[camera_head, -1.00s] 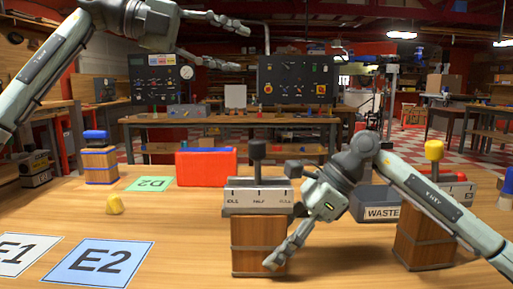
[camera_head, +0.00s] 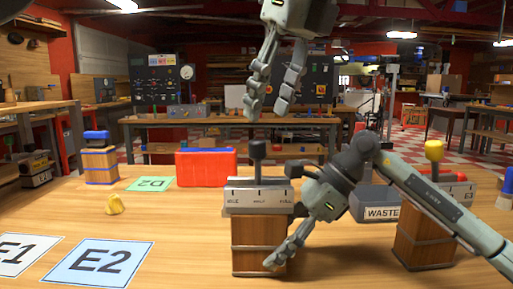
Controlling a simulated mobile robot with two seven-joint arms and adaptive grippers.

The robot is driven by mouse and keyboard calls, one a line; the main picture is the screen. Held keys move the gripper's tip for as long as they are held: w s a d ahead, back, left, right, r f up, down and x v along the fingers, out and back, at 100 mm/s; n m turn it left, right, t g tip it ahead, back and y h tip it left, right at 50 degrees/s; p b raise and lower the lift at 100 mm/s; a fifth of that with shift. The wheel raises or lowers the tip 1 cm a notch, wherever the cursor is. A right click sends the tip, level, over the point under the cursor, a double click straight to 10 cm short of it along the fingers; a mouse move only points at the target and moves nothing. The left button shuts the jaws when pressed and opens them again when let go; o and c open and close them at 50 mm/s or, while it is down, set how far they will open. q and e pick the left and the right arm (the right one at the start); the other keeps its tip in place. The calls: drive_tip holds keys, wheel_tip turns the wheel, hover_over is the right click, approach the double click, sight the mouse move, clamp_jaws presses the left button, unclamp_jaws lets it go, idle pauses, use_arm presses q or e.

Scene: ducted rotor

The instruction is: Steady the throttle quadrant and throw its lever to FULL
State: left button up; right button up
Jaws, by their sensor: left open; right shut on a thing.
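The throttle quadrant (camera_head: 258,197) has a pale plate marked IDLE, HALF and FULL and sits on a banded wooden block (camera_head: 258,245) at the table's front middle. Its lever (camera_head: 258,155), with a dark knob, stands upright about above HALF. My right gripper (camera_head: 277,254) is shut on the quadrant's right side, with a finger across the block's lower right; its far finger is not clear. My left gripper (camera_head: 267,108) is open and empty, fingers pointing down, above the lever knob and apart from it.
A red box (camera_head: 206,167) stands behind left of the quadrant. A grey WASTE bin (camera_head: 377,204) and a second block with a yellow-knobbed device (camera_head: 424,235) stand right. A yellow lump (camera_head: 114,204) and a blue-topped block (camera_head: 100,162) are left. The table's front left holds flat E1 and E2 cards.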

sight(259, 140)
use_arm(q)
drive_tip(key=x, duration=0.8)
drive_tip(key=shift+w+a+f, duration=0.1)
drive_tip(key=shift+f, duration=0.25)
clamp_jaws()
